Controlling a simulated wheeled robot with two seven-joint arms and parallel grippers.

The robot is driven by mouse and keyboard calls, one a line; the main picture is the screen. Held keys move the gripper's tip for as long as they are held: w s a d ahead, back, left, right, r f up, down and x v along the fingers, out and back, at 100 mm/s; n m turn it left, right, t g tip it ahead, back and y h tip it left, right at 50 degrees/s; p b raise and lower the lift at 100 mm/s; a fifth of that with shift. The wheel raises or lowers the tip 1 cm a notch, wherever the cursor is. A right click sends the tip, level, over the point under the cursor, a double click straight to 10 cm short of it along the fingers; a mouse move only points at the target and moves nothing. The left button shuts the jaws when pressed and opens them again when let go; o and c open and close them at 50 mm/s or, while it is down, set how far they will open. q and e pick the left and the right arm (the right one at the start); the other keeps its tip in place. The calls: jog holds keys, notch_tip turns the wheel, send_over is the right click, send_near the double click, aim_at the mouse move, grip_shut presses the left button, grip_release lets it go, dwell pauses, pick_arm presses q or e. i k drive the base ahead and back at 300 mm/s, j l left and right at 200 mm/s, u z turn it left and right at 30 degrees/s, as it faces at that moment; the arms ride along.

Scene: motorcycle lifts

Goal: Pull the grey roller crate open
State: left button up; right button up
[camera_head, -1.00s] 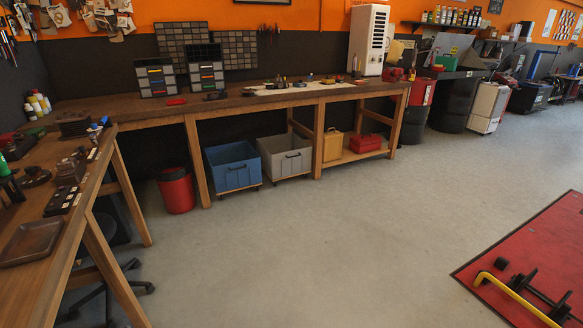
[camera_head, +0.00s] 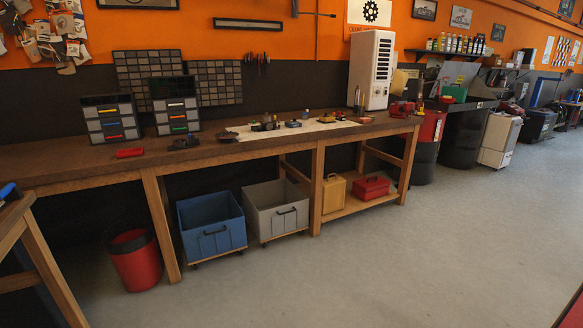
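The grey roller crate (camera_head: 277,210) stands on the floor under the long wooden workbench. It is an open-topped box on a low wheeled base with a dark handle on its front face. It sits just right of a blue roller crate (camera_head: 212,225) and left of a bench leg. Its inside looks empty from here, though its back part is in the bench's shade. Neither of my grippers shows in the head view.
The workbench (camera_head: 95,166) carries drawer units and small tools. A red bin (camera_head: 135,262) stands left of the blue crate. A yellow case (camera_head: 333,194) and a red toolbox (camera_head: 370,189) sit on the low shelf at right. The floor (camera_head: 400,265) in front is clear.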

aim_at(277, 209)
jog(key=i, duration=1)
jog(key=i+j+z, duration=0.1)
jog(key=i, duration=0.9)
jog(key=i+j, duration=0.1)
jog(key=i, duration=0.9)
jog(key=l+z, duration=0.05)
